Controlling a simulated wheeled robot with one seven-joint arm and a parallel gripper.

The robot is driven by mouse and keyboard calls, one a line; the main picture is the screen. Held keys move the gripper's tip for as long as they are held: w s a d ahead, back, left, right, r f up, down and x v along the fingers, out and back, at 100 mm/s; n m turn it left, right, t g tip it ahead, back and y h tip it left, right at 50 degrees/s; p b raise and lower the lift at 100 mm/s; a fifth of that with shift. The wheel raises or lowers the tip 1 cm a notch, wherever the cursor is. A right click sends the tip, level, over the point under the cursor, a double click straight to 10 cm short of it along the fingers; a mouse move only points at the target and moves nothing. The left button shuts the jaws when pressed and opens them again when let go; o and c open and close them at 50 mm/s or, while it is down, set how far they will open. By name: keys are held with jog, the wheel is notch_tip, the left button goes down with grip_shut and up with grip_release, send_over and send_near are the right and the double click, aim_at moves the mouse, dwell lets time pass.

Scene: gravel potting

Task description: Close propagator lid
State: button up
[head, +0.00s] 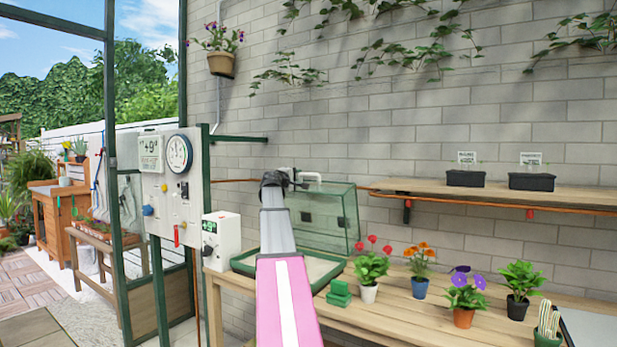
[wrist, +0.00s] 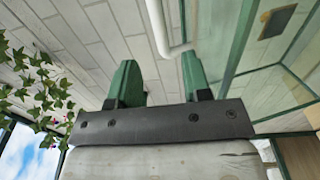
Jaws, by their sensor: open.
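The propagator lid (head: 325,215) is a clear, green-edged cover with dark vents, standing raised against the brick wall. Its green base tray (head: 243,266) lies on the bench, uncovered. A white handle (head: 310,177) shows at the lid's upper edge. My gripper (head: 290,183) is beside this handle, at the end of my raised arm. In the wrist view my gripper's two green fingers (wrist: 160,82) are spread apart, with a bent white bar (wrist: 157,28) between and beyond them, probably the handle. Whether they touch is unclear. The lid's clear panel (wrist: 285,55) fills the right side there.
Potted flowers (head: 370,268) and green blocks (head: 340,291) stand on the bench right of the tray. A white control box (head: 221,240) stands left of it. A wall shelf (head: 430,187) holds two black trays. My pink arm hides part of the base tray.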

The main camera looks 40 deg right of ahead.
aim_at(307, 175)
jog(key=x, duration=0.9)
jog(key=shift+w+d+r, duration=0.1)
jog(key=shift+w+d, duration=0.05)
jog(key=shift+w, duration=0.1)
jog(key=shift+s, duration=0.1)
grip_shut()
